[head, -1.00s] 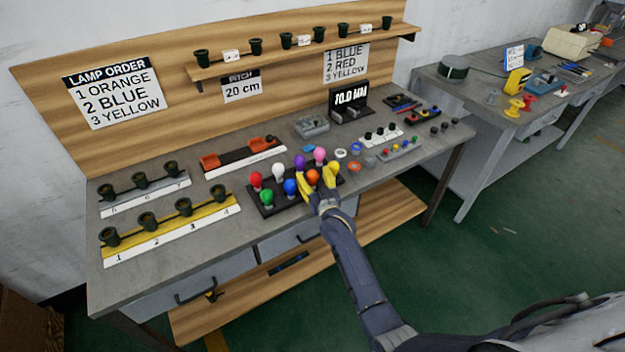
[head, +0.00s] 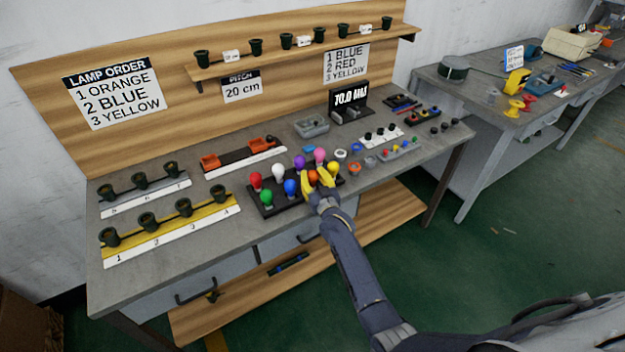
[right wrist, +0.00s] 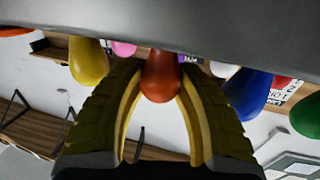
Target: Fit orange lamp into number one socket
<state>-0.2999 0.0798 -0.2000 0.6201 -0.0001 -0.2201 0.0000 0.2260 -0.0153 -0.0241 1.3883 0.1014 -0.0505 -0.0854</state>
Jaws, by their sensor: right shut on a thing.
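The orange lamp (head: 313,177) stands in the dark lamp tray (head: 277,206) with several other coloured lamps. My right gripper (head: 318,184) is shut on it; in the right wrist view the orange lamp (right wrist: 161,78) sits between the two yellow fingers. The yellow socket strip (head: 172,227) lies at the front left of the bench with sockets numbered 1 to 4. The number one socket (head: 109,237) is at its left end, dark and upright, and looks empty. My left gripper is not in view.
Blue (head: 290,187), purple (head: 299,162) and yellow (head: 333,168) lamps stand close around the gripper. A grey socket strip (head: 145,192) lies behind the yellow one. A sign (head: 113,92) lists orange first. The bench between tray and yellow strip is clear.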

